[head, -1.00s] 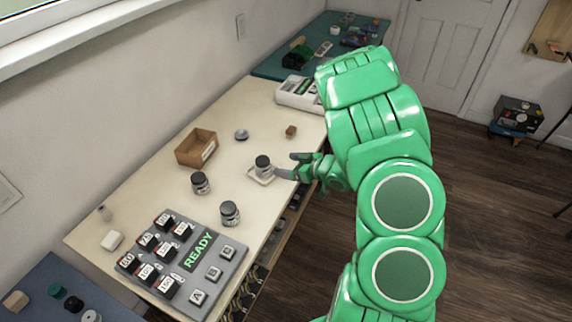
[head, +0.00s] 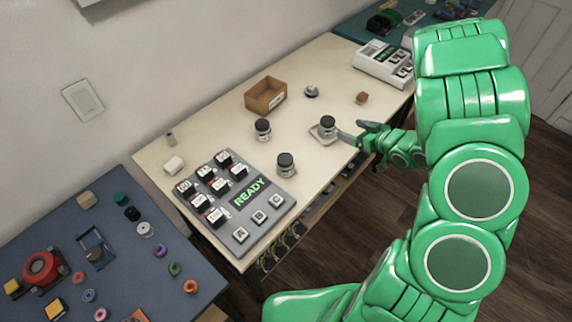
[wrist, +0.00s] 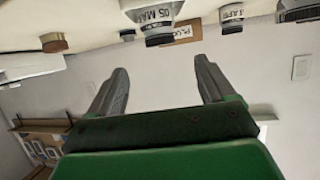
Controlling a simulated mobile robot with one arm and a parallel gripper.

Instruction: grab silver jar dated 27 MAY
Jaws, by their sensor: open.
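Three small grey jars with dark lids stand on the cream table in the head view: one on a pale square pad (head: 327,128), one farther left (head: 263,131), one nearer the keypad (head: 286,166). My gripper (head: 352,131) is open and empty, its fingers just right of the jar on the pad. In the wrist view the open fingers (wrist: 160,66) have nothing between them. Jars appear along the top edge there, one with a label (wrist: 158,15) that seems to read "MAR" and another with a partly legible label (wrist: 232,13). I cannot read 27 MAY on any jar.
A grey keypad (head: 238,203) showing "READY" is at the front left. A blue table (head: 125,245) holds several small parts. A white device (head: 383,62) stands behind.

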